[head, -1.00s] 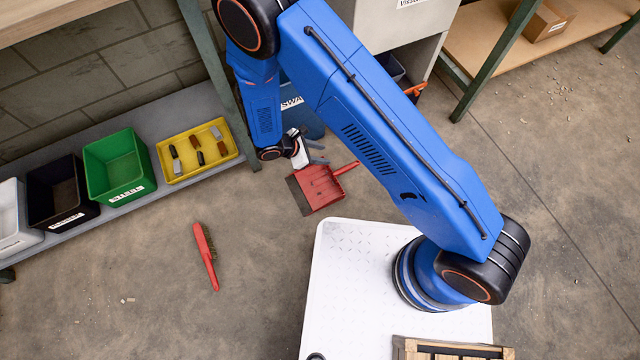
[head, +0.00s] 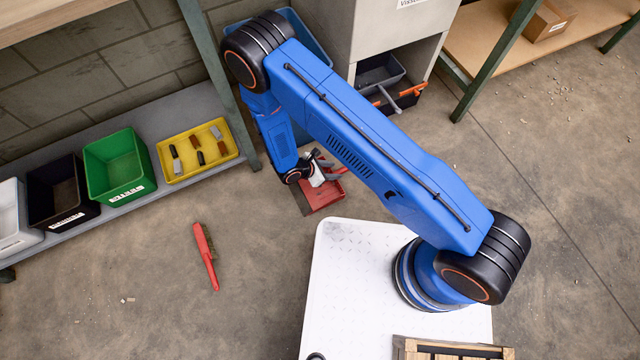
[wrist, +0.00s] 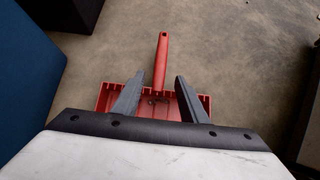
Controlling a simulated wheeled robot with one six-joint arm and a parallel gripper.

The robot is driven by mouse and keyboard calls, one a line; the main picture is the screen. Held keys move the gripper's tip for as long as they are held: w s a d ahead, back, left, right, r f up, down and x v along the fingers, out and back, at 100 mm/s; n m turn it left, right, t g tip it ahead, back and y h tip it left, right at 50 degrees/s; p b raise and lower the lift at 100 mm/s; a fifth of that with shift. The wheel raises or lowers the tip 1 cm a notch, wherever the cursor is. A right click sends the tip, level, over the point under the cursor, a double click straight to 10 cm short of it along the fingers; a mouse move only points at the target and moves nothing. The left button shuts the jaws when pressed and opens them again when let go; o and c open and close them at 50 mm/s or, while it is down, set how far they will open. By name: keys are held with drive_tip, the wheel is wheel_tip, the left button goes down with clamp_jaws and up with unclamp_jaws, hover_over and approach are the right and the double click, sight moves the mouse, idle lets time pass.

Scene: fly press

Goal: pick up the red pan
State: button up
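The red pan (head: 322,195) is a dustpan lying on the concrete floor, left of centre in the head view and just behind my white base plate. My arm and gripper partly cover it there. In the wrist view the red pan (wrist: 201,104) lies beyond the fingers, its red handle (wrist: 161,62) pointing up the picture. My gripper (wrist: 158,80) is open, with its two dark fingers apart on either side of the handle line. Nothing is between the fingertips except the view of the pan and handle. Whether the fingers touch the pan cannot be told.
A red brush (head: 206,256) lies on the floor to the left. A low shelf (head: 140,203) holds a green bin (head: 119,165), a black bin (head: 61,190) and a yellow tray (head: 174,178). A grey cabinet (head: 385,30) and a blue bin (head: 318,52) stand behind the arm.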

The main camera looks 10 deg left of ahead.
sight(340, 171)
drive_tip(key=shift+x, duration=3.8)
clamp_jaws()
